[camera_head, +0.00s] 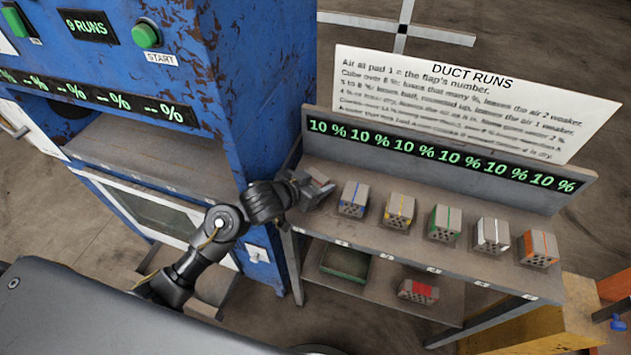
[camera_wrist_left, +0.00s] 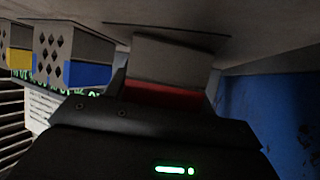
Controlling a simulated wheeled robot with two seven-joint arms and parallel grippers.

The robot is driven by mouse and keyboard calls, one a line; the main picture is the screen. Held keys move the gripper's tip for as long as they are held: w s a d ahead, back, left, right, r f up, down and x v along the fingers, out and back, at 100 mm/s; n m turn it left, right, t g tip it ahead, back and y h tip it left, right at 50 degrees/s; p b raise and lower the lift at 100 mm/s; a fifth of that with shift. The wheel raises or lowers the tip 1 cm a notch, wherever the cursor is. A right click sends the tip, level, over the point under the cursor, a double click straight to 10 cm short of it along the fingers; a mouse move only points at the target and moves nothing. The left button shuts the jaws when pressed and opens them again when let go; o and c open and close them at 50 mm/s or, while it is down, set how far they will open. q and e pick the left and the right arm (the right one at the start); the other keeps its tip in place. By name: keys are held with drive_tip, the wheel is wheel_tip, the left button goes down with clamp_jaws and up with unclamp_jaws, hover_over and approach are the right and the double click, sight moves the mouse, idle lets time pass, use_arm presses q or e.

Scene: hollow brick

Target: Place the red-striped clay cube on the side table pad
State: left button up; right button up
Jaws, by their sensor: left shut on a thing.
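My left gripper (camera_head: 312,188) is shut on a grey clay cube at the left end of the side table's top (camera_head: 400,247). In the left wrist view, which is upside down, the held cube (camera_wrist_left: 172,68) shows a red band next to the gripper. Its far face is at a dark-edged pad (camera_wrist_left: 168,29); I cannot tell whether it rests there or hangs just above. In the head view the gripper mostly hides this cube. My right gripper is not in view.
To the right stand cubes striped blue (camera_head: 353,198), yellow (camera_head: 399,210), green (camera_head: 445,223), white (camera_head: 491,235) and orange (camera_head: 538,248). The lower shelf holds a red-marked block (camera_head: 418,290) and a green tray (camera_head: 345,263). A blue machine (camera_head: 240,100) stands close left.

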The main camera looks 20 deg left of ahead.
use_arm(q)
drive_tip(key=shift+f, duration=0.15)
drive_tip(key=o, duration=1)
drive_tip(key=shift+s+r, duration=0.1)
drive_tip(key=shift+r, duration=0.15)
drive_tip(key=p+v, duration=0.1)
drive_tip(key=v, duration=1)
drive_tip(key=shift+s+a+r+p, duration=0.2)
drive_tip(key=shift+s+p, duration=0.1)
drive_tip(key=shift+p, duration=0.1)
drive_tip(key=shift+f, duration=0.1)
